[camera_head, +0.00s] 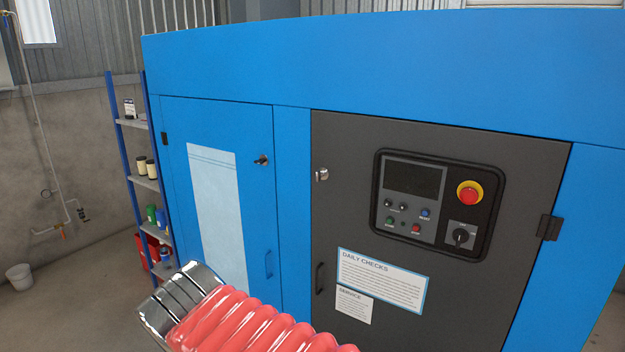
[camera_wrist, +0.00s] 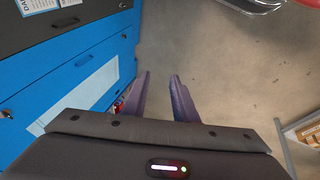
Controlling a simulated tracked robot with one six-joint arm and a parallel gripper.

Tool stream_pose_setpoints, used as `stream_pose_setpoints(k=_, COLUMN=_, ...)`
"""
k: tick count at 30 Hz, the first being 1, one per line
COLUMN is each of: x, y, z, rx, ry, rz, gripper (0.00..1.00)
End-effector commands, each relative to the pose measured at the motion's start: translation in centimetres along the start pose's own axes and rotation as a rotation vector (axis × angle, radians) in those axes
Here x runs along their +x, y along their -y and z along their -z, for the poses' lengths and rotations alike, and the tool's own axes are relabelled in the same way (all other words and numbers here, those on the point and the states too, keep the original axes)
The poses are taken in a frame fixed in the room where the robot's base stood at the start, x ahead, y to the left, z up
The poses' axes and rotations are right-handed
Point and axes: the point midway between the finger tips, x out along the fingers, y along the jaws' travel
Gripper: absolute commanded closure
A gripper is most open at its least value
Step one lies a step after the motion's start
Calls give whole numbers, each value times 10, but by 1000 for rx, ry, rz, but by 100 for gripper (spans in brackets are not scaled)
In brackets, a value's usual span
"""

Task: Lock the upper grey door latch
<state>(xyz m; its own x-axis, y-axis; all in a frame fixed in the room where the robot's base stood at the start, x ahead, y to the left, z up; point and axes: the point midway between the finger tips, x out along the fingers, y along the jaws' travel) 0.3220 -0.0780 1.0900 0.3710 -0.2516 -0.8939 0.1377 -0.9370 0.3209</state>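The upper grey door latch (camera_head: 321,174) is a small silver latch near the upper left edge of the grey door (camera_head: 345,150). It is small in the picture, and I cannot tell its locked or unlocked position. The grey door appears shut. My gripper (camera_wrist: 161,75) shows in the wrist view with two purple fingers apart and nothing between them. It points over the bare floor, away from the latch. The grey door (camera_wrist: 30,32) shows at the top left there, but its upper latch does not show. I do not see the gripper fingers in the head view.
A blue door (camera_head: 235,235) with its own dark latch (camera_head: 261,160) stands left of the grey door. A black handle (camera_head: 320,278) sits low on the grey door. A control panel (camera_head: 412,180) with a red emergency button (camera_head: 469,193) is to the right.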

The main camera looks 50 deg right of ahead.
Motion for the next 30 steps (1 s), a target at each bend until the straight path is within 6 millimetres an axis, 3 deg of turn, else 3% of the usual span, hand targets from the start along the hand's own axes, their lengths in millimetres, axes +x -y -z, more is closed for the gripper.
stream_pose_setpoints(k=3, x=11, y=-45, z=4, rx=-145, ry=94, rz=-115, gripper=74)
stream_pose_setpoints(k=17, x=30, y=-215, z=32, rx=-727, ry=524, rz=-462, gripper=74)
stream_pose_setpoints(k=30, x=46, y=-357, z=84, rx=-1275, ry=1023, rz=-658, gripper=74)
